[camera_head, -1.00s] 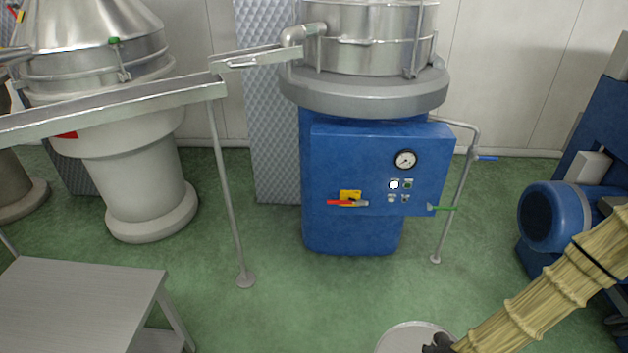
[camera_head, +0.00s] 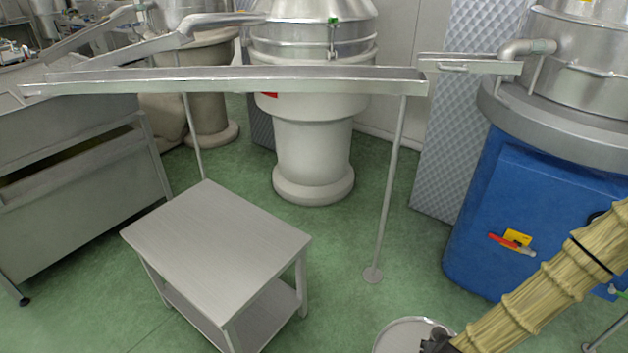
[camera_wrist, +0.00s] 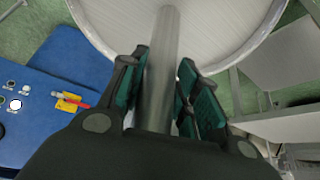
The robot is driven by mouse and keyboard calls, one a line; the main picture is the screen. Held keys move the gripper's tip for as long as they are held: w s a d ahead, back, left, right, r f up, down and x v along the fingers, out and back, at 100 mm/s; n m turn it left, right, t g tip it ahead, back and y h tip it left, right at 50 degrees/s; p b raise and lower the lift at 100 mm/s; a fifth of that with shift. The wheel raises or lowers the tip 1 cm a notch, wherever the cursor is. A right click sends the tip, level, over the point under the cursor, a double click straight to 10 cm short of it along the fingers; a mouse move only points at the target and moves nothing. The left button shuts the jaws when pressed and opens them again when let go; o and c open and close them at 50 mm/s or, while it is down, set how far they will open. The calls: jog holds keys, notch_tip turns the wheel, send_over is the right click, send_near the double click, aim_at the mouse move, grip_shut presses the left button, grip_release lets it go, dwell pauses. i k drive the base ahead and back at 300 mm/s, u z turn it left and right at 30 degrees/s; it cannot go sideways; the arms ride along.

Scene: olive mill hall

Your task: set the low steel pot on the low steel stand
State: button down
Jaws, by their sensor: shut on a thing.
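The low steel pot (camera_head: 402,336) shows at the bottom edge of the head view, only partly in frame. In the wrist view its round, pale interior and rim (camera_wrist: 180,30) fill the top. My gripper (camera_wrist: 165,88) is shut on the pot's long steel handle (camera_wrist: 158,105), with fingers on both sides. The gripper (camera_head: 440,343) is partly cut off in the head view. The low steel stand (camera_head: 217,235), a small table with a bare top and a lower shelf, is left of the pot and apart from it. A grey flat-topped piece, likely the stand, shows right in the wrist view (camera_wrist: 280,45).
A steel trough (camera_head: 250,80) spans behind the stand, with a thin support post (camera_head: 388,200) on a round foot. A blue machine base (camera_head: 510,210) stands right. A steel tank (camera_head: 80,190) stands left. Green floor is clear between stand and pot.

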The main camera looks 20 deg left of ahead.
aim_at(234, 250)
jog(key=u, duration=1.1)
